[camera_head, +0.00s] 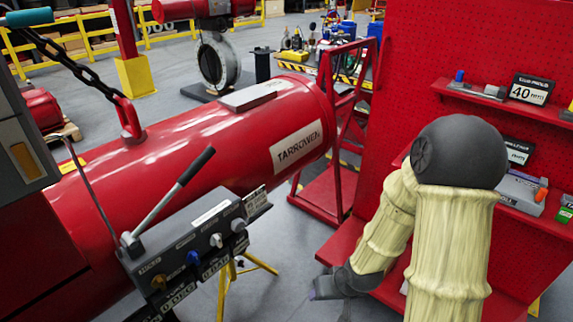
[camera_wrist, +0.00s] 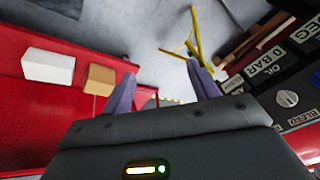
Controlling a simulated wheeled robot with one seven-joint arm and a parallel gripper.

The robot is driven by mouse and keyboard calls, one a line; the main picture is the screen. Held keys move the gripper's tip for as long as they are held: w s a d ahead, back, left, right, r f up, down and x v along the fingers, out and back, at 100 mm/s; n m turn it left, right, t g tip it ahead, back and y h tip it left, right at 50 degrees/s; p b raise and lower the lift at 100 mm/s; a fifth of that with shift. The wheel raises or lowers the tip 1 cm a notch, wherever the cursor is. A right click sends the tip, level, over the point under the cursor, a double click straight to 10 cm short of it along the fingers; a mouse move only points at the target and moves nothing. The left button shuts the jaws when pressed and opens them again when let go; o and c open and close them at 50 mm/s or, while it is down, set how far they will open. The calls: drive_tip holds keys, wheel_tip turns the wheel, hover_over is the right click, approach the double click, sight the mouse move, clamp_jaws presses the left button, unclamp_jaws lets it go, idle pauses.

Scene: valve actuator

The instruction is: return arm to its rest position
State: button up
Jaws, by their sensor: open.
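My gripper (camera_wrist: 163,90) shows in the wrist view with its two purple-grey fingers spread apart and nothing between them. In the head view my arm, in a cream sleeve with a dark elbow, reaches down in front of the red shelf unit. My gripper there (camera_head: 318,290) is mostly hidden behind the wrist, low beside the lower red shelf. The wrist view shows grey floor beyond the fingertips, the red shelf to the left and the black control panel to the right.
The red actuator cylinder (camera_head: 210,135) fills the left. The control panel (camera_head: 200,250) has a raised lever (camera_head: 175,190) and several knobs. The red pegboard unit (camera_head: 430,60) holds shelves with small parts. A white block (camera_wrist: 48,67) and a tan block (camera_wrist: 100,79) lie on a red shelf.

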drive_tip(key=s+d+r+h, duration=0.1)
drive_tip(key=s+d+r, duration=0.1)
drive_tip(key=r, duration=0.4)
drive_tip(key=s+d+r+m+g+h, duration=0.1)
drive_tip(key=s+d+r, duration=0.1)
drive_tip(key=s+r, duration=0.2)
wheel_tip(320, 180, up, 3)
drive_tip(key=shift+d+f, duration=0.15)
drive_tip(key=shift+d, duration=0.2)
drive_tip(key=shift+c, duration=0.4)
drive_tip(key=c, duration=0.4)
drive_tip(key=shift+a, duration=0.1)
drive_tip(key=shift+c, duration=0.2)
